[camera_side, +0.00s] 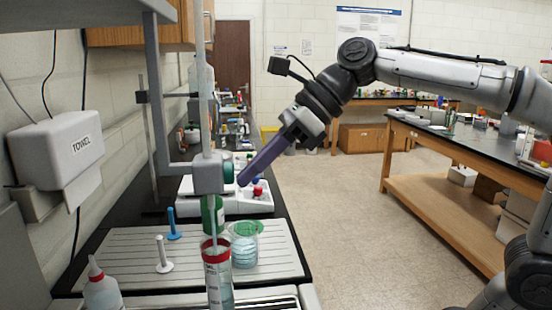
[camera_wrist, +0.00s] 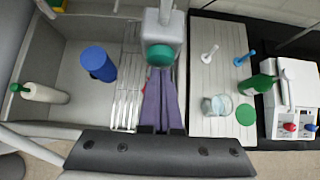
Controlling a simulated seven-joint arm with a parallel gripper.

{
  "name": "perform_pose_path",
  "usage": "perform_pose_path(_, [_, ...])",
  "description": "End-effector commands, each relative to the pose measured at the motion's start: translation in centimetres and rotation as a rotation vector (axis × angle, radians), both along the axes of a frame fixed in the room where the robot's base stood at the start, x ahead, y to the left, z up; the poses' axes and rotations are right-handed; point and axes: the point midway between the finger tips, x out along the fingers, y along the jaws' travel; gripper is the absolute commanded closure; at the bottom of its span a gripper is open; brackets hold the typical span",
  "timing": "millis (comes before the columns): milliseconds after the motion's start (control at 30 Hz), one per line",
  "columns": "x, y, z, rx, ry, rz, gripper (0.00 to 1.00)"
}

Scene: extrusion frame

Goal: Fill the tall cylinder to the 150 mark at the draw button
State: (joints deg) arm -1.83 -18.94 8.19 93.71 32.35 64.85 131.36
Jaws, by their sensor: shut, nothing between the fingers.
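The tall cylinder (camera_side: 217,280) is clear with a red rim and stands upright below the dispenser head, its bottom cut off by the frame. A level against its marks cannot be read. In the wrist view it is mostly hidden behind my fingers. The green draw button (camera_side: 228,172) sticks out from the grey dispenser head (camera_side: 208,174); it also shows in the wrist view (camera_wrist: 160,55). My gripper (camera_side: 242,181) has long purple fingers, shut and empty, tips right at the button. I cannot tell whether they touch it. The fingers also show in the wrist view (camera_wrist: 159,72).
A ribbed white board (camera_side: 120,258) holds a white peg (camera_side: 163,255), a blue peg (camera_side: 173,224), a glass beaker (camera_side: 244,246) and a green bottle (camera_side: 212,216). A wash bottle (camera_side: 101,288) stands at front left.

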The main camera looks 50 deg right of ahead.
Motion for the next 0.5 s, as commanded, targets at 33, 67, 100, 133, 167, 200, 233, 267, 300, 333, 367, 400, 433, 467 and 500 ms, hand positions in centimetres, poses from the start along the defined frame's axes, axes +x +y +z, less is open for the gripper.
perform_pose_path(33, [-0.1,-0.2,0.1,0.004,-0.004,-0.003,1.0])
perform_pose_path(67, [-0.3,-0.4,0.1,0.004,-0.003,-0.004,1.0])
perform_pose_path(100, [-0.6,-0.7,0.1,0.004,-0.002,-0.004,1.0])
perform_pose_path(133, [-0.8,-1.0,0.1,0.004,-0.003,-0.006,1.0])
perform_pose_path(167, [-1.1,-1.3,0.1,0.003,-0.004,-0.006,1.0])
perform_pose_path(200, [-1.6,-1.8,0.1,0.002,-0.003,-0.008,1.0])
perform_pose_path(233, [-1.9,-2.1,0.1,0.002,-0.003,-0.008,1.0])
perform_pose_path(267, [-2.3,-2.5,0.1,0.003,-0.003,-0.008,1.0])
perform_pose_path(300, [-2.8,-3.0,0.1,0.001,-0.003,-0.008,1.0])
perform_pose_path(333, [-3.1,-3.3,0.5,0.001,-0.004,-0.009,1.0])
perform_pose_path(367, [-3.3,-3.7,1.1,0.001,-0.006,-0.009,1.0])
perform_pose_path(400, [-3.8,-4.1,1.7,0.001,-0.006,-0.009,1.0])
perform_pose_path(433, [-4.1,-4.4,2.2,-0.001,-0.006,-0.008,1.0])
perform_pose_path(467, [-4.4,-4.7,2.6,0.0,-0.006,-0.008,1.0])
perform_pose_path(500, [-4.8,-5.1,3.1,0.0,-0.005,-0.009,1.0])
